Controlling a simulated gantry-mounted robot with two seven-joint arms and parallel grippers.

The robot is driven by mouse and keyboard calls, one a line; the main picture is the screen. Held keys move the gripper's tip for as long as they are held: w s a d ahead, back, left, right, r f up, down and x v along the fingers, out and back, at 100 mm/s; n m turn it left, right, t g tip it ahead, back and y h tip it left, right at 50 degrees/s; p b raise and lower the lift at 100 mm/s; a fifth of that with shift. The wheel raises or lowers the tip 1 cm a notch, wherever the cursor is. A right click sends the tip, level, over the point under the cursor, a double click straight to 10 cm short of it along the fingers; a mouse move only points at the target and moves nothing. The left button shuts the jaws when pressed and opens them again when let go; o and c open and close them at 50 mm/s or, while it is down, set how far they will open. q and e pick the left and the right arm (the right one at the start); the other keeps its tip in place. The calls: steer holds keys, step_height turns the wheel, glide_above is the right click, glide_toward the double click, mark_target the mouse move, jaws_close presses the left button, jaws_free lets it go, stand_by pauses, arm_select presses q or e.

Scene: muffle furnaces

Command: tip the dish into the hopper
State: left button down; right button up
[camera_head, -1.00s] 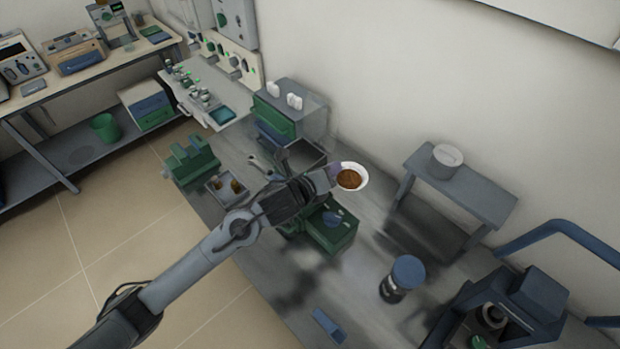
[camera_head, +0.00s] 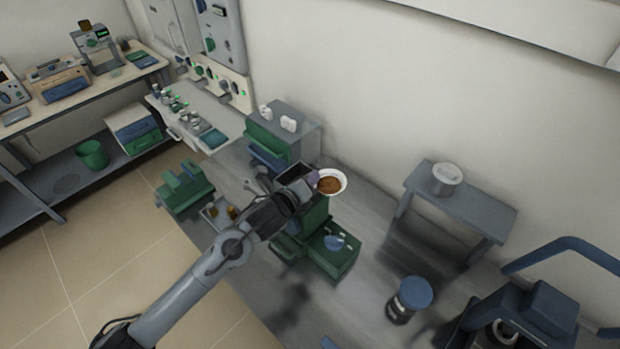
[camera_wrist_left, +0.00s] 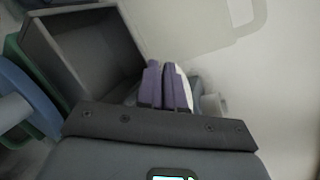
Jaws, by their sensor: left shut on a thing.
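The dish (camera_head: 331,183) is a small white round bowl with brown granular stuff in it, seen in the head view. It looks about level. My left gripper (camera_head: 315,179), with purple fingertips, is shut on the dish's left edge. The hopper (camera_head: 290,171) is a dark open square box on a green machine (camera_head: 325,250); the dish is just right of it in the head view, and my arm hides part of it. In the left wrist view the hopper (camera_wrist_left: 80,50) is open and grey at upper left. The purple fingers (camera_wrist_left: 165,88) hide most of the dish there. My right gripper is out of view.
Behind the hopper stands a grey cabinet with a green drawer (camera_head: 265,142). To the right are a grey stand (camera_head: 460,200) bearing a white pot (camera_head: 445,179) and a blue-lidded jar (camera_head: 410,298). A small tray (camera_head: 218,213) lies left of my forearm.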

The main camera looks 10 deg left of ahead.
arm_select(q)
steer(key=shift+f+b, duration=0.35)
steer(key=shift+f, duration=0.35)
steer(key=shift+r+p, duration=0.2)
steer(key=shift+p, duration=0.2)
steer(key=shift+a+n, duration=0.15)
steer(key=shift+n, duration=0.25)
steer(key=shift+f, duration=0.15)
steer(key=shift+a+h+p, duration=0.15)
steer(key=shift+h+p, duration=0.15)
steer(key=shift+p, duration=0.3)
steer(key=shift+w+a+n+p, duration=0.15)
steer(key=shift+n+p, duration=0.15)
steer(key=shift+n, duration=0.2)
steer(key=shift+a+h, duration=0.1)
steer(key=shift+h, duration=0.2)
